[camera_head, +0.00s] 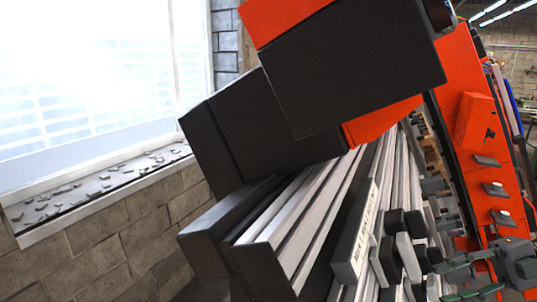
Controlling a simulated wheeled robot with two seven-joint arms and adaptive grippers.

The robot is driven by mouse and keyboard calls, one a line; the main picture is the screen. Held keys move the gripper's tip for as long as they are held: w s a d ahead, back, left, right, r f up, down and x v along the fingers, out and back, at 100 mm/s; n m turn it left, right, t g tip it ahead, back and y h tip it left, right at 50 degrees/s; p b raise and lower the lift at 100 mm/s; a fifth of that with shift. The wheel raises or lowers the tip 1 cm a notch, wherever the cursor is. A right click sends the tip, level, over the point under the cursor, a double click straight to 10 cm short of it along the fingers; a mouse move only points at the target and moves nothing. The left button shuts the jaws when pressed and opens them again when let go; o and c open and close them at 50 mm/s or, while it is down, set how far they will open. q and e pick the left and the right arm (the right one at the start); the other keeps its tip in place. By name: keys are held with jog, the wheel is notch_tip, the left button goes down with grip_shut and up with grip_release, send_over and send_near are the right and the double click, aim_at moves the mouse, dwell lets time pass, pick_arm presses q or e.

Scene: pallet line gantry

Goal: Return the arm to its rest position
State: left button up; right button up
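Neither of my grippers can be made out in the head view, and I cannot see a clear arm of mine. The view is strongly tilted. A large orange and black gantry structure (350,70) fills the upper middle, very close. Below it, long light grey rails (305,215) with dark ends run away from me.
An orange upright panel (470,120) with small fittings stands at the right. Grey and black blocky hardware (470,265) crowds the lower right. A bright window (90,90) with a debris-strewn sill (100,185) sits in a block wall (110,235) at left.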

jog(key=v, duration=1.1)
jog(key=x, duration=1.2)
jog(key=shift+a+f, duration=0.1)
jog(key=shift+a, duration=0.05)
jog(key=m+t+y, duration=0.1)
jog(key=m+t, duration=0.1)
jog(key=m, duration=0.2)
jog(key=shift+s+m, duration=0.1)
jog(key=shift+m, duration=0.3)
jog(key=shift+m+t+y, duration=0.3)
jog(key=shift+m+t, duration=0.2)
jog(key=shift+m, duration=0.9)
jog(key=shift+d, duration=0.25)
